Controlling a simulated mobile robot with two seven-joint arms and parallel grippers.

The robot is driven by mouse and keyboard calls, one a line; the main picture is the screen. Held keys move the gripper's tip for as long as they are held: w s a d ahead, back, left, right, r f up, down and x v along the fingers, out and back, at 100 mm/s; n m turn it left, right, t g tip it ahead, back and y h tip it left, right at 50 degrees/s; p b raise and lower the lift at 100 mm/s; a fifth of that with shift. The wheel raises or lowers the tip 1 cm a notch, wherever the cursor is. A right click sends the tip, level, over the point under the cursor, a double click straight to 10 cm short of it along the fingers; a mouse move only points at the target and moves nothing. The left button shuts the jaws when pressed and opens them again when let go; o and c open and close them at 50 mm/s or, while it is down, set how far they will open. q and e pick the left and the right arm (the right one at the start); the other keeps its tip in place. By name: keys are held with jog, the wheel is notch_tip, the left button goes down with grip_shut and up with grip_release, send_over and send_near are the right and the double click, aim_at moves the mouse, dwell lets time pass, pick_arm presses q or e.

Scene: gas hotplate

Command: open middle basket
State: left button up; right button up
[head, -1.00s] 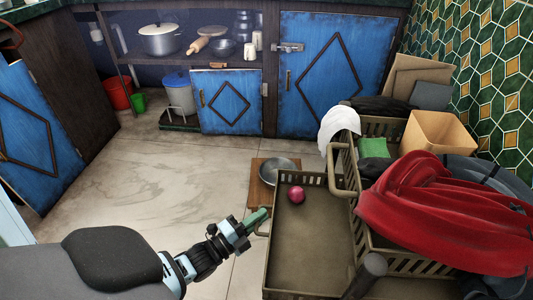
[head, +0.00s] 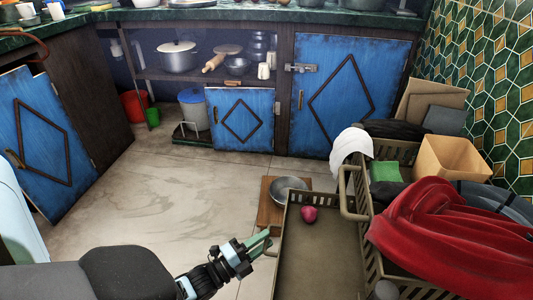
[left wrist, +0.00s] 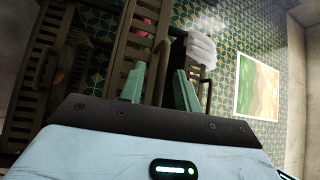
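A brown basket (head: 316,262) is pulled out from a stacked basket rack on the right, with a pink-red onion (head: 309,215) inside. A higher basket (head: 400,152) behind it has a loop handle (head: 350,196). I cannot tell for sure which tier the pulled-out basket is. My left gripper (head: 270,242) is at the pulled-out basket's left front side, its green fingers parted. The left wrist view also shows the open fingers (left wrist: 158,88), with slatted basket wall beyond them. Contact with the basket's handle cannot be made out. My right gripper is not in view.
Red cloth (head: 430,225) and a cardboard box (head: 452,158) lie on the rack. Blue cabinets (head: 340,90) line the back. Floor at left is clear.

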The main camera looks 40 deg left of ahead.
pick_arm(q)
jog(key=v, duration=0.5)
jog(key=shift+s+a+p, duration=0.1)
jog(key=shift+s+p, duration=0.3)
